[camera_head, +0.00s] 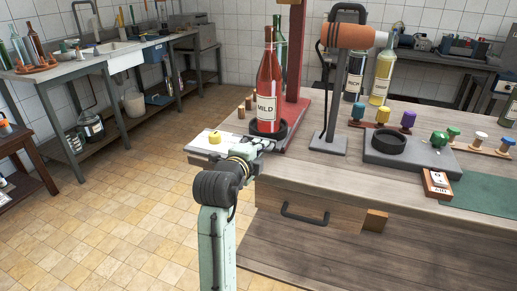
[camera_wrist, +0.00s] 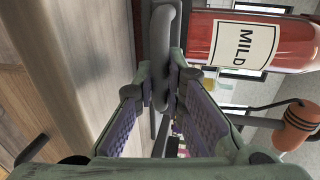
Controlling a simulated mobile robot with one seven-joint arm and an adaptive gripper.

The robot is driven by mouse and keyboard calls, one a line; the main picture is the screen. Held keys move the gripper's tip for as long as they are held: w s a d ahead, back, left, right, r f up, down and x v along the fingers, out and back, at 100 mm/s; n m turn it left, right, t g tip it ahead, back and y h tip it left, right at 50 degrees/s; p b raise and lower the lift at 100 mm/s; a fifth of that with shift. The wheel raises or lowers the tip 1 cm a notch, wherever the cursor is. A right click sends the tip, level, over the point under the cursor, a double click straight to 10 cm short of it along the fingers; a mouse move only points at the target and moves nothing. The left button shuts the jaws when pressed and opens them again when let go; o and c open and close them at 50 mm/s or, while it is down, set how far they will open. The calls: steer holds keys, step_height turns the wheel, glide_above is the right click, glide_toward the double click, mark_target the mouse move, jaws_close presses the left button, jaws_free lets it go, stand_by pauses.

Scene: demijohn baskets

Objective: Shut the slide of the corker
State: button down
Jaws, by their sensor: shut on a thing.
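The red corker (camera_head: 294,60) stands on the workbench, its tall column rising out of the top of the head view. A red bottle labelled MILD (camera_head: 268,85) stands upright in a black ring (camera_head: 283,131) at the column's foot; the bottle lies sideways in the wrist view (camera_wrist: 290,45). My gripper (camera_head: 262,144) is low in front of the bottle, at the bench's left end. I cannot tell how far the slide is open.
A stand with an orange cylinder (camera_head: 354,37) is right of the bottle. A grey block with a black ring (camera_head: 403,147) and several coloured stoppers (camera_head: 408,119) are farther right. A drawer (camera_head: 300,205) is below the bench top. Small corks (camera_head: 249,102) stand left of the bottle.

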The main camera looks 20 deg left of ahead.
mark_target(269, 128)
steer(key=shift+w+d, duration=0.1)
steer(key=shift+d, duration=0.05)
stand_by(0.3)
steer(key=r+b+x, duration=0.1)
steer(key=x, duration=0.4)
steer(key=r+b+x, duration=0.1)
steer(key=x, duration=0.5)
steer(key=r+b+x, duration=0.1)
steer(key=x, duration=0.4)
steer(key=shift+w+r+b, duration=0.1)
steer(key=shift+w+b, duration=0.3)
steer(key=shift+w, duration=0.2)
steer(key=c, duration=2)
jaws_free()
steer(key=shift+o, duration=0.2)
steer(key=shift+s+r, duration=0.1)
steer(key=shift+s, duration=0.05)
steer(key=v, duration=1.2)
